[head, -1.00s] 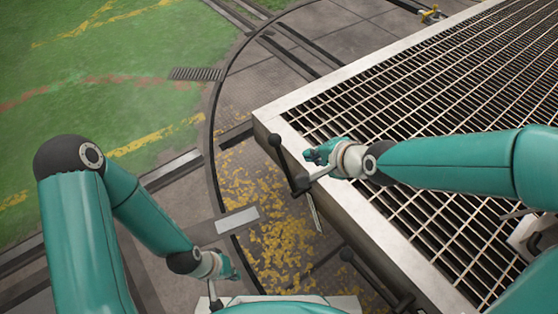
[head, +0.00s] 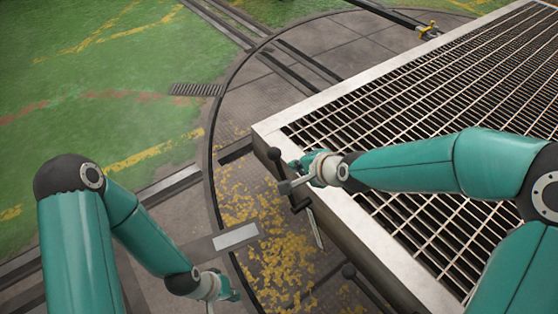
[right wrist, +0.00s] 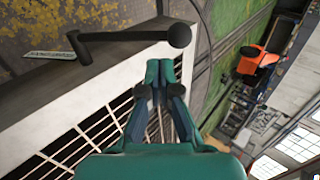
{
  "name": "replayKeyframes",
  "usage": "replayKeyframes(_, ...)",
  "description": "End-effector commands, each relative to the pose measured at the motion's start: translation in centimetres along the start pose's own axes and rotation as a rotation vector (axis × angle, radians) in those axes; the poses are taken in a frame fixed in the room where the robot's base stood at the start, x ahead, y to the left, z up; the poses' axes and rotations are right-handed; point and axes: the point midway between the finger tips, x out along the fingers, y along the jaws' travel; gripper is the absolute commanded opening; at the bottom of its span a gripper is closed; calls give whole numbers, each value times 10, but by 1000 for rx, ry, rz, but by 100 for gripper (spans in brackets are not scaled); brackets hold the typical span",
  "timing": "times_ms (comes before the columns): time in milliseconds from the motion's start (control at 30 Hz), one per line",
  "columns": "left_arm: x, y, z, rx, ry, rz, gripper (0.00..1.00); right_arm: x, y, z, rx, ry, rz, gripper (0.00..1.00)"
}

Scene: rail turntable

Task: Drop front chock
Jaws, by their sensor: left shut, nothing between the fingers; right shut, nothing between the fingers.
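A black lever with a round knob (head: 274,154) stands at the near left side of the grated deck. The lever (right wrist: 130,37) also shows in the right wrist view, running across above the fingertips. My right gripper (head: 297,167) is shut and empty beside the lever, over the deck's edge; whether it touches the lever I cannot tell. Its closed fingers (right wrist: 160,74) point toward the lever in the right wrist view. My left gripper (head: 232,291) is shut and empty, low over the turntable floor. A small yellow fitting (head: 428,30) sits by the far rail; I cannot tell if it is the chock.
The deck's pale frame (head: 340,91) and open grating fill the right side. A light plate (head: 235,237) lies on the worn yellow floor. Green floor is clear at left.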

Motion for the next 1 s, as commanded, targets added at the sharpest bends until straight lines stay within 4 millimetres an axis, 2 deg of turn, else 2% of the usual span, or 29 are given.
replayKeyframes(33, 5, -2, 0, 0, 0, 0, 0, 14, 2, 1, 1, -1, 1, 0)
replayKeyframes(133, 8, -3, 0, 0, 0, 0, 0, 34, 2, 1, 0, -1, 2, 0)
replayKeyframes(400, 2, -1, 0, 0, 0, 0, 0, 62, -15, 0, 1, -1, 0, 0)
replayKeyframes(800, 2, -1, 0, 0, 0, 0, 0, 67, -17, 0, 1, -1, 0, 0)
replayKeyframes(833, 2, 0, 0, 3, -1, 0, 0, 73, -22, 12, 2, -3, 0, 0)
replayKeyframes(1000, -2, 1, 0, 0, 0, 0, 0, 67, -18, 1, 3, 1, 4, 0)
